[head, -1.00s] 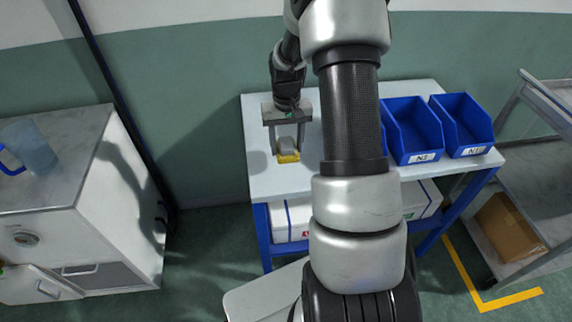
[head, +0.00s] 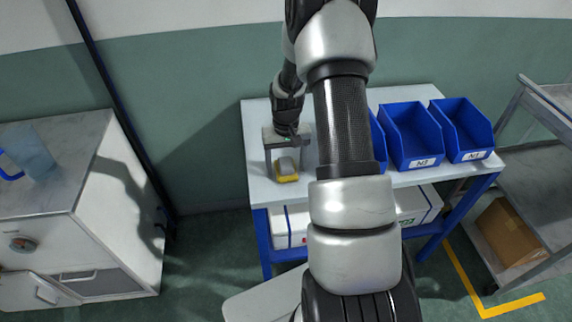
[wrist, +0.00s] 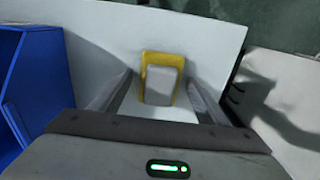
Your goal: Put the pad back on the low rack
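The pad (head: 286,170), a grey block on a yellow base, is at the left part of the white-topped table (head: 262,188). It appears to rest on the tabletop. My gripper (head: 286,164) is above it, pointing down, with one finger on each side. In the wrist view the pad (wrist: 161,83) lies between the fingertips, with a narrow gap showing on both sides, so my gripper looks open around it. The contact under the pad is hard to see. No separate thing is clearly recognisable as the low rack.
Blue bins (head: 412,135) stand on the table's right side. White boxes (head: 415,207) sit on the shelf below. A white cabinet (head: 115,235) stands at the left, and a grey cart (head: 540,180) with a cardboard box (head: 509,232) at the right. Tabletop left of the pad is bare.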

